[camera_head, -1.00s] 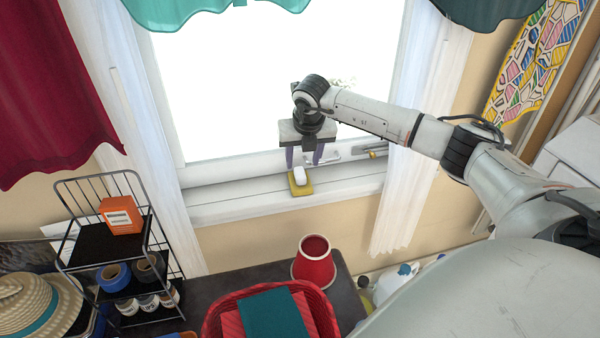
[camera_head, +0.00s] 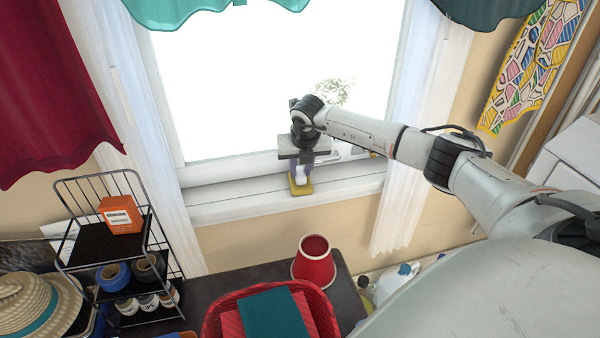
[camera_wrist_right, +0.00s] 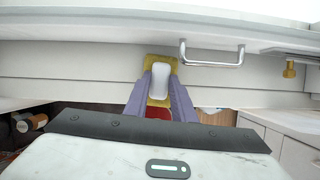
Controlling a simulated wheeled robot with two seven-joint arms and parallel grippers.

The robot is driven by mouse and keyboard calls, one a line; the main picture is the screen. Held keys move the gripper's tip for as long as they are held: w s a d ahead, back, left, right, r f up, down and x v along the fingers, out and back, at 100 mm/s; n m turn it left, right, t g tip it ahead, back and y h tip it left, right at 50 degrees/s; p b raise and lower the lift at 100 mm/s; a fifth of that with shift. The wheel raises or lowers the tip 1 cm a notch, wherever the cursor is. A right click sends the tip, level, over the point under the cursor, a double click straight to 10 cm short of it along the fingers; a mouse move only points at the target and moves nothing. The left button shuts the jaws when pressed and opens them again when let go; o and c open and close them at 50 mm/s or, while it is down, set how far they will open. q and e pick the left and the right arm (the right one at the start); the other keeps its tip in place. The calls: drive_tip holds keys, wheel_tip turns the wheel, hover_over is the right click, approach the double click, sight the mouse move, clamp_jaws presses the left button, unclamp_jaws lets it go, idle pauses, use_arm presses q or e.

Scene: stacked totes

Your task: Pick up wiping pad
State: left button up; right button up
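The wiping pad, a yellow pad with a white rounded grip on top, lies on the white windowsill (camera_head: 235,205). In the head view its yellow base (camera_head: 301,189) shows under my right gripper (camera_head: 303,172). In the right wrist view the white grip (camera_wrist_right: 160,84) shows between the two purple fingers of my right gripper (camera_wrist_right: 160,92). The fingers are spread, one on each side of the grip, and I see no clear contact. How close their tips are in depth is hard to tell. My left gripper is not in view.
A metal window handle (camera_wrist_right: 212,64) sits just right of the pad in the wrist view. White curtains (camera_head: 412,150) flank the window. Below the sill stand a red cone-shaped cup (camera_head: 314,262), a red basket (camera_head: 213,315) and a wire rack (camera_head: 75,232). The sill left of the pad is clear.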

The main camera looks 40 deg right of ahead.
drive_tip(key=shift+r, duration=0.4)
drive_tip(key=s+a, duration=0.3)
drive_tip(key=s, duration=0.2)
drive_tip(key=s+a, duration=0.3)
drive_tip(key=s, duration=0.2)
drive_tip(key=s+a, duration=0.4)
drive_tip(key=s, duration=0.1)
drive_tip(key=shift+r+b, duration=0.35)
clamp_jaws()
drive_tip(key=o, duration=0.5)
unclamp_jaws()
drive_tip(key=c, duration=0.4)
drive_tip(key=shift+a, duration=0.1)
